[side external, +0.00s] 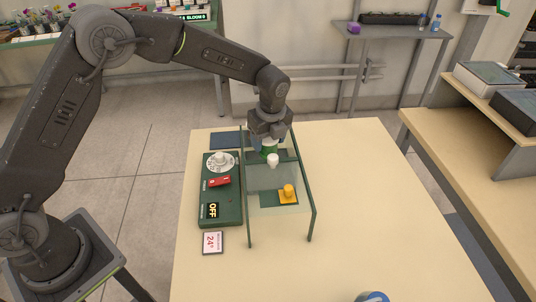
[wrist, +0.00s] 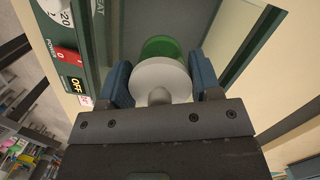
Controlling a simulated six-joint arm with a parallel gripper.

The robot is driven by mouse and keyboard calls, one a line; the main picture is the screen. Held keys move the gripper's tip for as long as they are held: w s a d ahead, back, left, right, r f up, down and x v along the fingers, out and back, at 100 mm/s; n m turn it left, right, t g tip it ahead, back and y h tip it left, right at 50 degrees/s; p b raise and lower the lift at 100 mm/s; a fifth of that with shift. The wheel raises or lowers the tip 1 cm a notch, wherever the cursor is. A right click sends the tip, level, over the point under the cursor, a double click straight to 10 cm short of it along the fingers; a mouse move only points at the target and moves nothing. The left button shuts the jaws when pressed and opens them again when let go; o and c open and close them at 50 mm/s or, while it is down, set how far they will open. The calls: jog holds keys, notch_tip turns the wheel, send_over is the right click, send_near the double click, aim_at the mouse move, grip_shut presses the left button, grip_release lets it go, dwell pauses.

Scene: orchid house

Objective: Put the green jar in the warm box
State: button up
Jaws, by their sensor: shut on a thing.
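My gripper (side external: 269,134) points down at the back end of the warm box. In the wrist view its two blue fingers (wrist: 162,86) are shut on the green jar, one on each side. The jar's pale round top with a small stem faces the wrist camera, and its green part (wrist: 160,46) shows beyond. The green jar (side external: 268,149) also shows under the fingers in the side view. The warm box has clear walls and a dark green frame (side external: 312,208). I cannot tell whether the jar touches its floor.
A green control unit (side external: 229,212) with a white dial, red switch and "OFF" display stands left of the box. A yellow knobbed thing (side external: 288,191) and a small white thing (side external: 273,160) show within its outline.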

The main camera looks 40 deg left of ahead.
aim_at(268, 153)
jog(key=shift+f, duration=2.3)
jog(key=shift+f, duration=0.1)
jog(key=o, duration=1)
jog(key=shift+f, duration=0.1)
